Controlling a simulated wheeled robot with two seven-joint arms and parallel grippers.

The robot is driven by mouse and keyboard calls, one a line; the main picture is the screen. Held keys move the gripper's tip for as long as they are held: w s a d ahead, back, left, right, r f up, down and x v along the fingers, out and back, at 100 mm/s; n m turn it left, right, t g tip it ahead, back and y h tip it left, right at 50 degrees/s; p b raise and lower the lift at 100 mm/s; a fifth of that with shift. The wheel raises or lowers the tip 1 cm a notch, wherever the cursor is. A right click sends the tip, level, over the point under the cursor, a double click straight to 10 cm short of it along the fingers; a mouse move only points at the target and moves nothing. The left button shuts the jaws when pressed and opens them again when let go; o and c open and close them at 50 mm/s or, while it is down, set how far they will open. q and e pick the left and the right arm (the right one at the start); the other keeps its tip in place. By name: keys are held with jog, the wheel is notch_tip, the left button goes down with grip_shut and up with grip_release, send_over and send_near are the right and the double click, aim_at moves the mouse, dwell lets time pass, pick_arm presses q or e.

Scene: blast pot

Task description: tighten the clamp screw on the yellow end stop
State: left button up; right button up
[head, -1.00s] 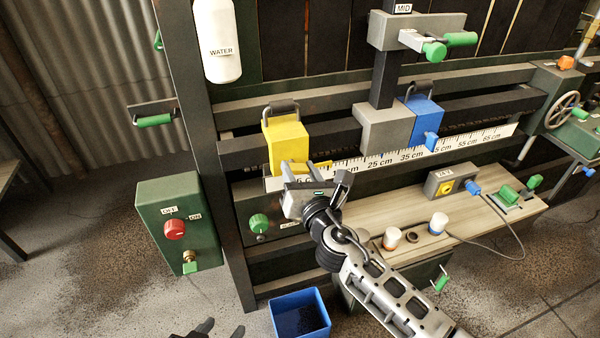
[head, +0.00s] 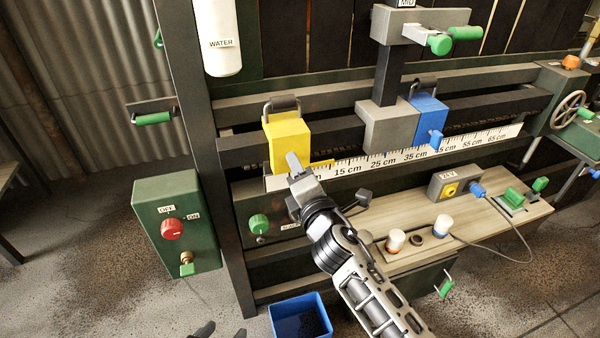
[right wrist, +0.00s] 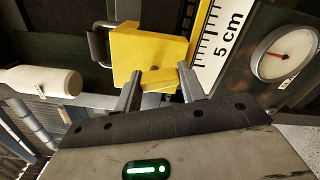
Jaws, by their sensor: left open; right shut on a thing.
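The yellow end stop (head: 290,143) sits on the dark rail near the low end of the scale, with a dark loop handle on top. My right gripper (head: 293,163) is at its lower front face. In the right wrist view, the two fingers (right wrist: 162,84) of that gripper stand on either side of a small yellow clamp screw (right wrist: 160,78) and are shut on it. In the head view the fingers hide the screw. My left gripper (head: 207,330) shows only as dark fingertips at the bottom edge, open, far from the end stop.
A scale (head: 400,155) runs along the rail. A grey block (head: 387,125) and a blue stop (head: 430,118) sit further right. A green control box (head: 178,225) stands left, a blue bin (head: 300,316) below. A gauge (right wrist: 285,52) shows beside the scale.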

jog(key=shift+s+a+f+m, duration=0.1)
jog(key=shift+f+m, duration=0.05)
jog(key=shift+m, duration=1.45)
jog(key=o, duration=1)
